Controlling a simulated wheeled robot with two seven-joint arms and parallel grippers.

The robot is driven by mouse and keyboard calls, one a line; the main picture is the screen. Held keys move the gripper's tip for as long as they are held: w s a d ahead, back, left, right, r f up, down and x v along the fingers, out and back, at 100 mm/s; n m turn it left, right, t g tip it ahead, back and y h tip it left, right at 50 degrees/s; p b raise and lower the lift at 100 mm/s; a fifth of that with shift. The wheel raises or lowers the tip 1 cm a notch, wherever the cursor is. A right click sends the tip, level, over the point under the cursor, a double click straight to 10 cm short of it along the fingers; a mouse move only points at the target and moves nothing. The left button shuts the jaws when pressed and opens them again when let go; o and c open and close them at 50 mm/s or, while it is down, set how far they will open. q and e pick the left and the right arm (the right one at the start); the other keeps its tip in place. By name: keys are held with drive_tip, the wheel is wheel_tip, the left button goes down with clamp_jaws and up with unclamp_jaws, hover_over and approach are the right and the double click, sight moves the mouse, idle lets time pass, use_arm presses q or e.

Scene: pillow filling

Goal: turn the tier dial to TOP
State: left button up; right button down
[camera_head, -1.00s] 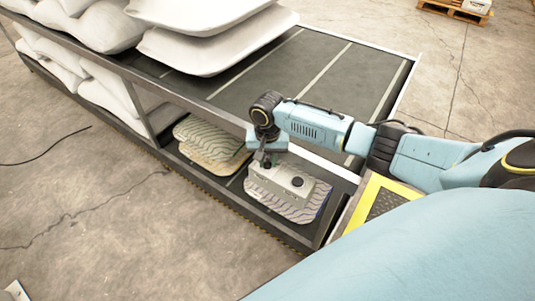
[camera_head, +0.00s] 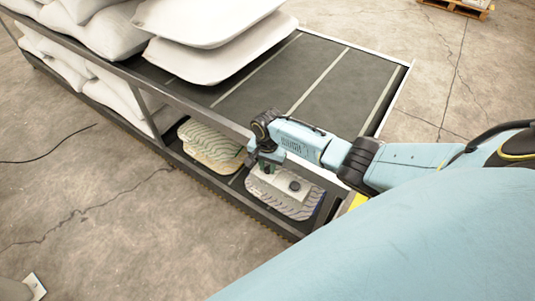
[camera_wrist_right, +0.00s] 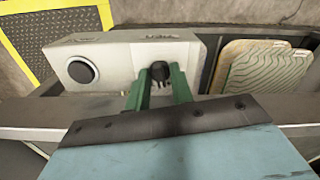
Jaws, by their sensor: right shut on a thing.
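The tier dial (camera_wrist_right: 160,71) is a small black knob on a pale grey control box (camera_wrist_right: 120,58). A larger round black button (camera_wrist_right: 82,70) sits to its left on the same face. My right gripper (camera_wrist_right: 158,82) has its two green fingers on either side of the dial and is shut on it. Markings above the dial are too small to read, and I cannot tell where it points. In the head view the box (camera_head: 277,183) stands at the rack's near right end, with the right gripper (camera_head: 266,169) over its left part. My left gripper is not in view.
A long rack with a dark upper deck (camera_head: 330,85) carries white pillows (camera_head: 210,25) at the left. Wavy-patterned pads (camera_head: 208,142) lie on the lower shelf beside the box. A yellow-edged plate (camera_wrist_right: 32,30) lies left of the box. The floor in front is mostly clear.

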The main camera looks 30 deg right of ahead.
drive_tip(key=shift+r+m+p, duration=0.2)
drive_tip(key=shift+m+p, duration=0.5)
drive_tip(key=shift+m, duration=0.3)
drive_tip(key=m+p, duration=0.1)
drive_tip(key=m, duration=0.1)
drive_tip(key=shift+f+m+p, duration=0.1)
drive_tip(key=shift+m+p, duration=0.2)
drive_tip(key=m+p, duration=0.1)
drive_tip(key=m, duration=0.1)
drive_tip(key=shift+m, duration=0.3)
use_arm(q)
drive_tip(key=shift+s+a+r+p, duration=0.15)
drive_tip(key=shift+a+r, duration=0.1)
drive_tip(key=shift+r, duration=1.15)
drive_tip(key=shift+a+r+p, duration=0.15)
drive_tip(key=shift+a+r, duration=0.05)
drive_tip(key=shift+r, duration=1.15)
use_arm(e)
drive_tip(key=shift+d+f+m, duration=0.1)
drive_tip(key=shift+m, duration=1.4)
drive_tip(key=c, duration=1.2)
unclamp_jaws()
